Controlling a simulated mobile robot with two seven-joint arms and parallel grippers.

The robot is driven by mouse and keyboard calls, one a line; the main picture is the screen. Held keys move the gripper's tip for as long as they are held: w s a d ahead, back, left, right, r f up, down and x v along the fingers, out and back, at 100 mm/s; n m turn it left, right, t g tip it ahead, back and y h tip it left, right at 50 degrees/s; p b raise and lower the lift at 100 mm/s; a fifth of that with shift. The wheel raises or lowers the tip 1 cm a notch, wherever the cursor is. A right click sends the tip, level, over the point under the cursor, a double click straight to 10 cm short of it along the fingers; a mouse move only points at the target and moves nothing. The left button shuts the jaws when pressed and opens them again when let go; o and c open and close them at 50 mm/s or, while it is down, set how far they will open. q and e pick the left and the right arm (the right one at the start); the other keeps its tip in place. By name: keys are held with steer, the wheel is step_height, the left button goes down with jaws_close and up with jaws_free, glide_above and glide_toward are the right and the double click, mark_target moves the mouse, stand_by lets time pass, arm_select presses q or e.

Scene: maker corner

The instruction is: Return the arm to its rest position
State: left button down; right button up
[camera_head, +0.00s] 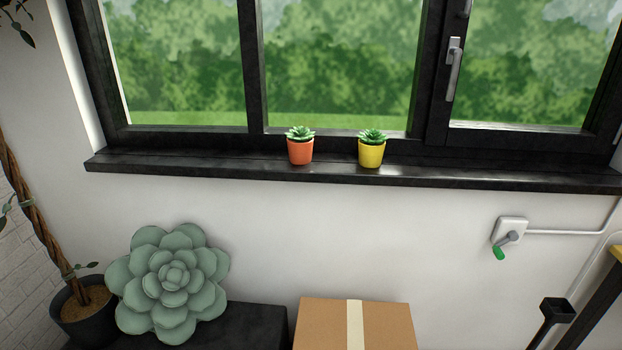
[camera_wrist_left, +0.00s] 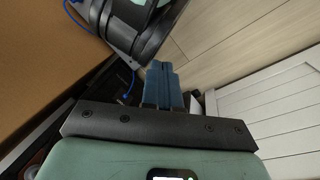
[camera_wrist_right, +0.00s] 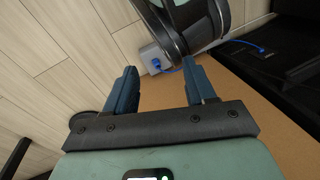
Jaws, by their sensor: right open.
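Neither arm shows in the head view. In the left wrist view, my left gripper (camera_wrist_left: 161,70) has its blue fingers side by side with no visible gap, shut with nothing seen between them. In the right wrist view, my right gripper (camera_wrist_right: 162,72) has its two blue fingers wide apart and empty. Wooden floor shows beyond both grippers. Parts of my own body show at the top of both wrist views. How the arms are posed as a whole cannot be seen.
A cardboard box (camera_head: 320,325) stands below the window. A green succulent cushion (camera_head: 172,283) rests on a black surface (camera_head: 262,322). An orange pot (camera_head: 300,151) and a yellow pot (camera_head: 371,154) stand on the sill (camera_head: 220,168). A white panelled front (camera_wrist_left: 275,115) lies right of my left gripper.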

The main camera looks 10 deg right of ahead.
arm_select(q)
steer(key=s+d+r+g+p, duration=0.1)
steer(key=s+d+r+p, duration=0.1)
steer(key=r+p, duration=0.5)
steer(key=s+d+r+g+h+p, duration=0.1)
steer(key=s+d+r+p, duration=0.1)
steer(key=r+p, duration=0.5)
step_height(320, 180, up, 3)
steer(key=shift+r+m, duration=0.2)
steer(key=shift+m, duration=0.2)
arm_select(e)
steer(key=s+a+r+g, duration=0.1)
steer(key=s+a+r, duration=0.1)
steer(key=r, duration=0.6)
steer(key=s+a+r+g+y, duration=0.1)
steer(key=s+a+r, duration=0.1)
steer(key=r, duration=0.7)
steer(key=shift+r+n, duration=0.15)
steer(key=shift+n, duration=0.25)
